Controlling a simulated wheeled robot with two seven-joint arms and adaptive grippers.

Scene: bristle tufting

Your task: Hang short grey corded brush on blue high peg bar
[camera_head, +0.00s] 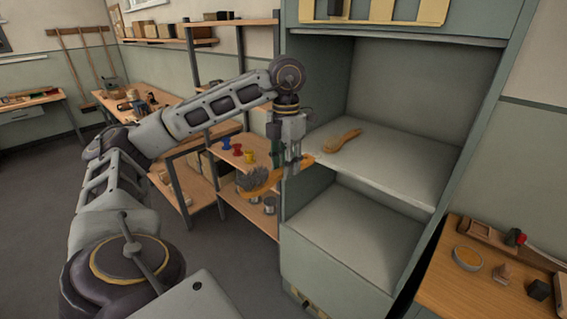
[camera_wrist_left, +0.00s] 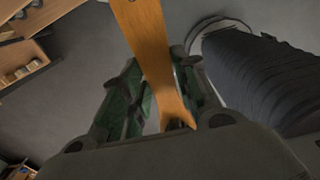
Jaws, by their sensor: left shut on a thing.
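My left gripper (camera_head: 294,166) is shut on the handle of a brush (camera_head: 258,181) with an orange-brown wooden body and grey bristles. The gripper points down and holds the brush roughly level in front of the cabinet's left edge, with the bristle end to the left. In the left wrist view, the wooden handle (camera_wrist_left: 150,50) runs up between the green-padded fingers, and its forked end shows between them. No cord can be made out. I cannot pick out a blue peg bar in either view. My right gripper is not in view.
The grey-green cabinet has an upper shelf (camera_head: 400,178) with a wooden piece (camera_head: 342,140) on it. Red, blue and yellow spools (camera_head: 237,150) stand on a rack behind the gripper. A bench (camera_head: 440,300) at the lower right holds a bowl (camera_head: 467,257) and small blocks.

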